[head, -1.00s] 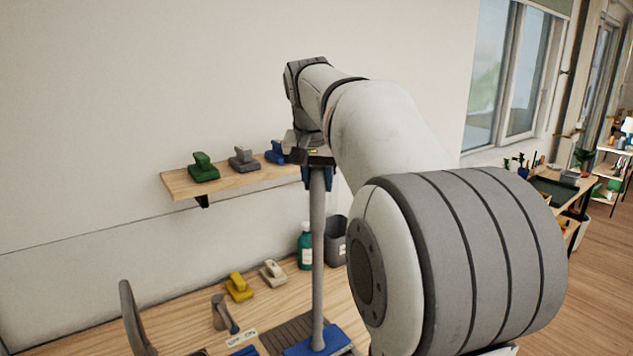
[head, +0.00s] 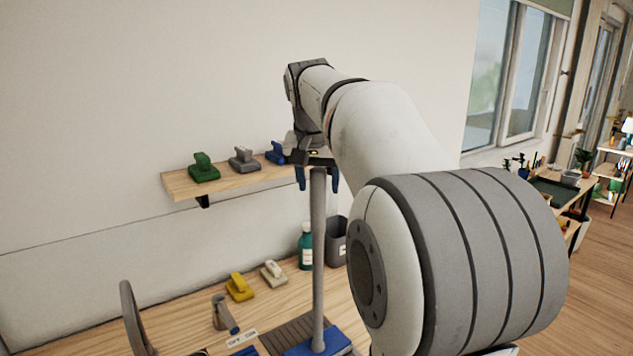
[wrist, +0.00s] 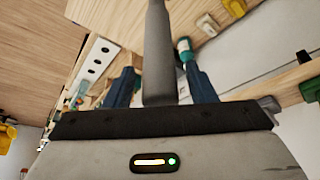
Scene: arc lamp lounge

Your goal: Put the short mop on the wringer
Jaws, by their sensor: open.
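The short mop stands upright on the workbench, with a long grey handle (head: 318,260) and a blue head (head: 318,345) at the bottom of the head view. The blue head rests on or beside a dark slatted panel (head: 290,335), which may be the wringer; I cannot tell which. My gripper (head: 318,180) is at the top of the handle, pointing down, with its blue fingers open on either side of it. In the wrist view the grey handle (wrist: 158,50) runs between the two spread fingers, with a gap on both sides.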

